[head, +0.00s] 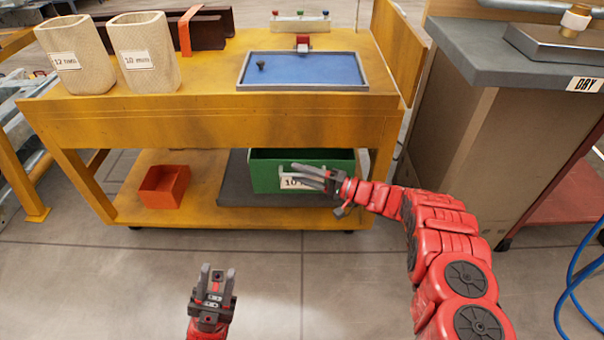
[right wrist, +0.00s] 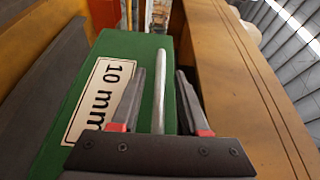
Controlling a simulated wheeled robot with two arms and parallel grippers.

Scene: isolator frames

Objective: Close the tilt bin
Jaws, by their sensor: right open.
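The tilt bin is a green bin (head: 265,176) with a white "10 mm" label, low under the yellow bench. In the head view I see its open top and dark green inside; how far it is tilted I cannot tell. My right gripper (head: 302,176) is at its front, partly covering the label. In the right wrist view the open fingers (right wrist: 160,100) lie on either side of a pale metal handle bar (right wrist: 160,85) on the green front (right wrist: 144,48), with gaps on both sides. My left gripper (head: 217,277) is open and empty over the floor, away from the bin.
The bin stands at a dark grey plate (head: 232,185) on the bench's lower shelf (head: 205,205). An orange-red box (head: 164,186) is left of it. The yellow bench edge (head: 200,128) lies above. A grey-topped cabinet (head: 450,120) stands at the right. The floor in front is clear.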

